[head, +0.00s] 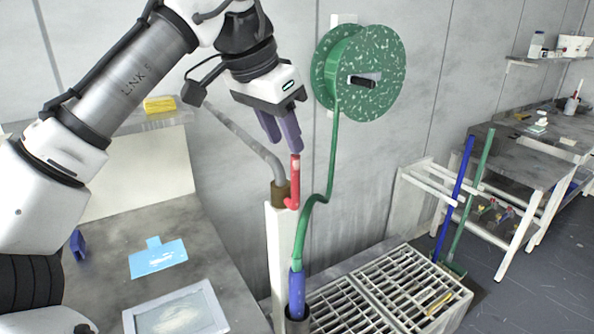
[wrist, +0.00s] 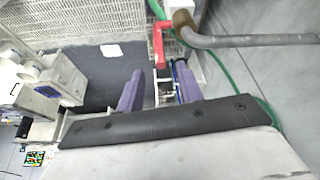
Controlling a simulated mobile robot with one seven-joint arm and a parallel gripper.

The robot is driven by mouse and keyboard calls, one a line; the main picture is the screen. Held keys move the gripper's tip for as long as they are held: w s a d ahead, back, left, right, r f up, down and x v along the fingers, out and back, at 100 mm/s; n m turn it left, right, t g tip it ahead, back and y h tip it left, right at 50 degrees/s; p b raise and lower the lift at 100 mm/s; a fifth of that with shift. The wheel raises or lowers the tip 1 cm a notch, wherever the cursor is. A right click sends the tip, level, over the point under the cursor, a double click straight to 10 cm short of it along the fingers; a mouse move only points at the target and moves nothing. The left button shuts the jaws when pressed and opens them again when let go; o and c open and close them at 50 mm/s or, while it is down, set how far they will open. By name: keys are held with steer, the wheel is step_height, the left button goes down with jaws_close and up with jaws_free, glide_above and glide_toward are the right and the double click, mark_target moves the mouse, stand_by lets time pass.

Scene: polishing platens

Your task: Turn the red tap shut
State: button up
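The red tap (head: 294,184) sits on a brown fitting (head: 280,192) at the top of a pale post, beside the grey pipe. Its red lever stands roughly upright in the head view. My gripper (head: 284,146) hangs just above the lever's top, with its purple fingers pointing down. In the wrist view, the fingers of my gripper (wrist: 159,72) are apart with nothing held between them. The red tap (wrist: 158,44) shows there beyond the fingertips, roughly in line with the gap. I cannot tell whether a finger touches the lever.
A grey pipe (head: 240,135) runs from the wall to the tap. A green hose reel (head: 372,75) hangs close to the right of my gripper, its hose (head: 327,170) passing near the tap. A slatted rack (head: 372,300) lies below right. A bench (head: 120,220) stands left.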

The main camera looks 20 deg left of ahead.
mark_target(299, 174)
steer(key=x, duration=0.9)
steer(key=shift+p, duration=0.4)
jaws_close()
